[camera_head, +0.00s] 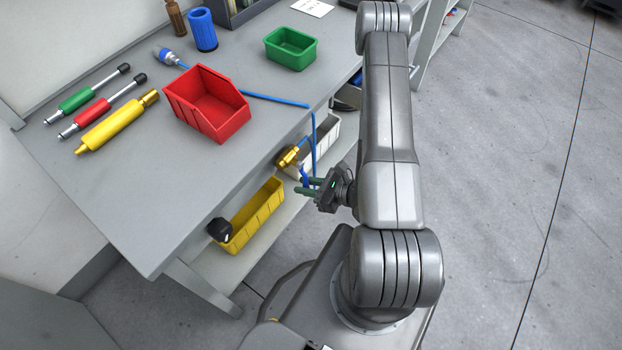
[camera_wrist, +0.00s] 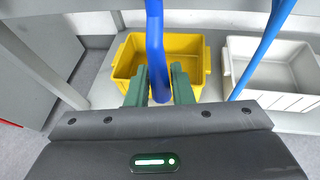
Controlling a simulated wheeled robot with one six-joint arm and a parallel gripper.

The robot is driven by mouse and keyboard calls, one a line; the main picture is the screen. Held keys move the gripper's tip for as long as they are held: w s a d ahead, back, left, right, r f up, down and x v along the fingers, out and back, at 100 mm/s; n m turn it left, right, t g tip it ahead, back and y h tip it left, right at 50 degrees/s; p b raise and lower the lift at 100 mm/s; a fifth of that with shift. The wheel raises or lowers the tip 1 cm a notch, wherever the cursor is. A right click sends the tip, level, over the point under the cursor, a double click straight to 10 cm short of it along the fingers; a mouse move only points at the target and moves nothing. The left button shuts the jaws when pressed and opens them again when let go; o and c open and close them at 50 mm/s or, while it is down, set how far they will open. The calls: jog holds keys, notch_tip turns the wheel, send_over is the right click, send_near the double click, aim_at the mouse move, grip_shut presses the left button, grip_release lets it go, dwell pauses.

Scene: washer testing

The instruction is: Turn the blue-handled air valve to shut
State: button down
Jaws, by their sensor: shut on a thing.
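The brass air valve (camera_head: 288,156) sits at the front edge of the workbench in the head view. Its blue handle (camera_head: 305,176) hangs down from it, partly hidden by my gripper (camera_head: 308,186). In the wrist view, the blue handle (camera_wrist: 156,45) comes down from the top edge and ends between the green fingers of my gripper (camera_wrist: 159,88). The fingers are shut on the handle near its lower end. The valve body is out of the wrist view.
A blue air hose (camera_head: 314,140) runs down beside the valve; it also shows in the wrist view (camera_wrist: 266,50). A yellow bin (camera_head: 254,222) and a white bin (camera_head: 320,143) stand on the lower shelf. A black knob (camera_head: 220,229) is at the bench's front edge. A red bin (camera_head: 222,122) is on top.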

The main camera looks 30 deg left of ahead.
jog(key=shift+s, duration=0.1)
jog(key=c, duration=1.3)
grip_release()
jog(key=shift+d, duration=0.1)
jog(key=shift+p+v, duration=1)
jog(key=shift+v, duration=5.8)
